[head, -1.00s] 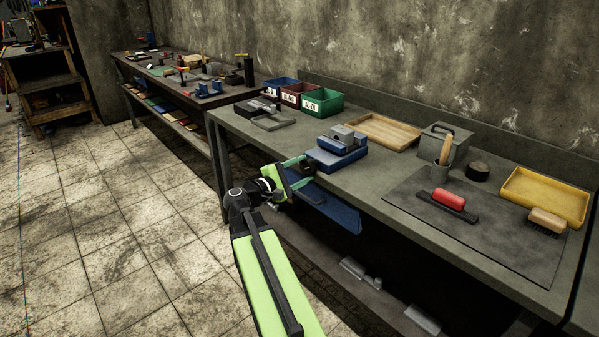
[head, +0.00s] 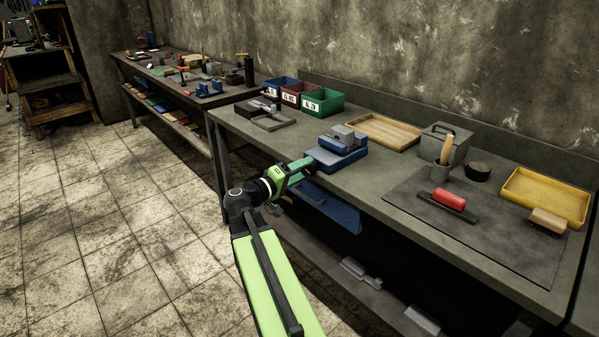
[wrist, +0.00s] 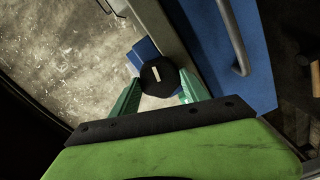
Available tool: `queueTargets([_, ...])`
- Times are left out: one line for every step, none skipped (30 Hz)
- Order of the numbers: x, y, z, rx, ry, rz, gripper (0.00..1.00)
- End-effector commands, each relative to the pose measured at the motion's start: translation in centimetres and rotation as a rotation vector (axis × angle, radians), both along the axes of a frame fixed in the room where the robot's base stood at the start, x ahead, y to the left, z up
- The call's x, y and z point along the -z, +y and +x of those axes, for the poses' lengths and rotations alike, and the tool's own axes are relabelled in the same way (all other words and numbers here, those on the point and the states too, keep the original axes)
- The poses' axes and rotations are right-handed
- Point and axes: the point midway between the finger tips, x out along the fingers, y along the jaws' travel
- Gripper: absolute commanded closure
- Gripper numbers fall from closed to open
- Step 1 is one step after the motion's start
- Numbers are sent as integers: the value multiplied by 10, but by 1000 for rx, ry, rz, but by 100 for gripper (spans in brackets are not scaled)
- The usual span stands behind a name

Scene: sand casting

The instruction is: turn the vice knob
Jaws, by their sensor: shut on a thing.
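The blue vice (head: 336,158), with a grey block on its top, stands at the front edge of the grey workbench. In the wrist view its blue body (wrist: 146,50) shows behind a round black knob (wrist: 158,77) with a white mark line. My gripper (head: 306,165) reaches up to the front of the vice from the left. In the wrist view its two green fingers (wrist: 160,84) are shut on the knob, one on each side. In the head view the knob is hidden by the fingers.
A blue drawer front (head: 335,210) with a handle hangs under the bench edge (head: 400,222), close below my gripper. A wooden tray (head: 378,131) and a green bin (head: 323,102) stand behind the vice. The tiled floor (head: 130,230) at left is clear.

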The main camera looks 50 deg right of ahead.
Motion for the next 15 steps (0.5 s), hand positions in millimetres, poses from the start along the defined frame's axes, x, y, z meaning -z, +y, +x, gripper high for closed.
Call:
queueTargets([-1,0,1,-3,-22,-5,87])
queueTargets([-1,0,1,-3,-36,-6,87])
queueTargets([-1,0,1,-2,-54,-7,87])
queueTargets([-1,0,1,-2,-65,-8,87])
queueTargets([-1,0,1,-2,-75,-8,87])
queueTargets([-1,0,1,-2,-87,-9,87])
queueTargets([-1,0,1,-2,-93,-10,87])
queueTargets([-1,0,1,-3,-99,-9,87])
queueTargets([-1,0,0,-2,-104,-9,87])
queueTargets([-1,0,0,-2,-107,-9,87])
queueTargets([-1,0,0,-2,-109,-9,87])
queueTargets([-1,0,0,-2,-109,-9,87])
queueTargets([-1,0,0,-2,-109,-9,87])
queueTargets([0,0,0,-1,-108,-9,87])
queueTargets([0,0,0,-1,-108,-9,87])
